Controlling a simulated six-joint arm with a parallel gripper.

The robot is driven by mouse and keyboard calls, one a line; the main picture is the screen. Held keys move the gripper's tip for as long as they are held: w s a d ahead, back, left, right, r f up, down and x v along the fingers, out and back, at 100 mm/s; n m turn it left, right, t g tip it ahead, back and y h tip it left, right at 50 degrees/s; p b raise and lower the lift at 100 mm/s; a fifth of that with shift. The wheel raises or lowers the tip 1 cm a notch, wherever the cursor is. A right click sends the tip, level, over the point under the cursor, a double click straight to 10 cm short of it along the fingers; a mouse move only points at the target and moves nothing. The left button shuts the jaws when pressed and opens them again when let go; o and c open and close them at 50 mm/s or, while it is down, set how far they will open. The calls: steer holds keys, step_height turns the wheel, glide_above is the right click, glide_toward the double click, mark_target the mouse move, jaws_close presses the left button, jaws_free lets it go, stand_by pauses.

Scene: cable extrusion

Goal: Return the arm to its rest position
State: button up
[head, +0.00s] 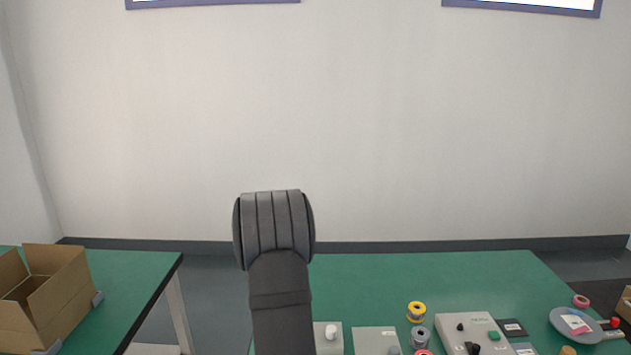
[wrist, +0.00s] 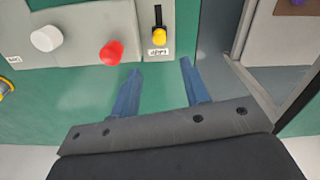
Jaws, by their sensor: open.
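My gripper (wrist: 160,88) shows in the wrist view with its two blue fingers spread apart and nothing between them. It hangs over the green table (wrist: 85,115), close to the front of a grey control box (wrist: 75,25). In the head view my dark arm rises at the lower middle, and the gripper itself does not show there.
In the head view, a green table (head: 360,285) at right bears wire spools (head: 416,311), a grey control unit (head: 472,330) and a round grey dish (head: 562,325). An open cardboard box (head: 65,300) stands on the left table (head: 135,275). A gap separates the tables.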

step_height(320, 180, down, 9)
steer(key=shift+r, duration=0.1)
steer(key=s, duration=0.3)
steer(key=shift+s+f, duration=0.25)
steer(key=shift+f, duration=0.05)
steer(key=shift+s+r, duration=0.25)
steer(key=shift+s, duration=0.3)
step_height(320, 180, up, 17)
steer(key=s+d+g+y, duration=0.1)
steer(key=s+d, duration=0.7)
steer(key=s, duration=0.4)
steer(key=s+d+m+g+y, duration=0.1)
steer(key=s+d, duration=0.7)
steer(key=s, duration=0.4)
steer(key=shift+y, duration=0.3)
